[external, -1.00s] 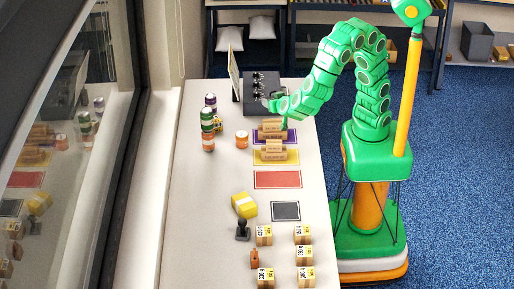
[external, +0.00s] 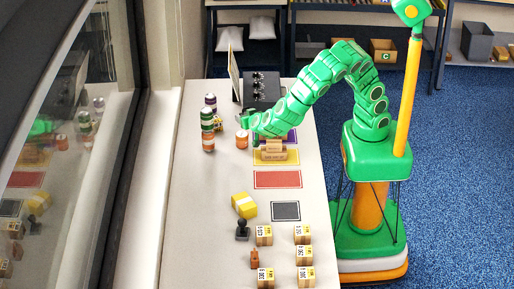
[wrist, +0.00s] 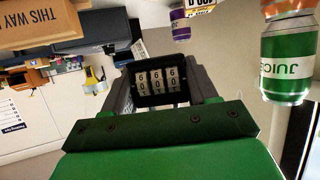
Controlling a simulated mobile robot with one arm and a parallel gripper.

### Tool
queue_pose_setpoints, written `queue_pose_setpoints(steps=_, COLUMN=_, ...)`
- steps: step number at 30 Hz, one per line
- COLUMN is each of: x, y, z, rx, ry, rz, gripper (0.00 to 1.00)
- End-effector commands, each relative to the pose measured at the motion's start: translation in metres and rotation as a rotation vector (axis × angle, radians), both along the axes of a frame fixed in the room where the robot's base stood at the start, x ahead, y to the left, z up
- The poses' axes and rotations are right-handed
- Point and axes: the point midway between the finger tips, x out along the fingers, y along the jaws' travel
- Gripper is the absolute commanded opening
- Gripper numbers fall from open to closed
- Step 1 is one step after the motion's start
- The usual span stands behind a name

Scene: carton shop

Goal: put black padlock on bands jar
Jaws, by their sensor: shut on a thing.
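The black padlock (wrist: 158,78), with white number dials, is held between the jaws of my gripper (wrist: 160,90) in the wrist view. In the external view my gripper (external: 247,124) is over the table, just above and right of a small orange and white jar or can (external: 241,140). Its label is too small to read, so I cannot tell whether it is the bands jar. The padlock is not clear in the external view, and no label reading bands shows in the wrist view.
A stack of cans (external: 207,130) stands left of my gripper; a green juice can (wrist: 288,62) shows close at right in the wrist view. A black box (external: 262,92) is behind. The red mat (external: 277,180) is bare.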

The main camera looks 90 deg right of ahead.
Motion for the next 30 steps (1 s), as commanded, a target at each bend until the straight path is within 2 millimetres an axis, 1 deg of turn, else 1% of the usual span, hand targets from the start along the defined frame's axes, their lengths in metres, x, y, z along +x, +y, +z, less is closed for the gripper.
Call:
queue_pose_setpoints(steps=4, x=0.01, y=0.0, z=-0.012, rx=-0.003, ry=-0.001, rz=-0.001, gripper=0.14)
queue_pose_setpoints(steps=14, x=0.02, y=0.0, z=-0.026, rx=-0.005, ry=0.002, rz=-0.001, gripper=0.14)
queue_pose_setpoints(steps=24, x=0.02, y=0.001, z=-0.05, rx=-0.002, ry=-0.001, rz=0.0, gripper=0.14)
queue_pose_setpoints(steps=30, x=0.02, y=0.001, z=-0.054, rx=-0.002, ry=0.0, rz=0.001, gripper=0.14)
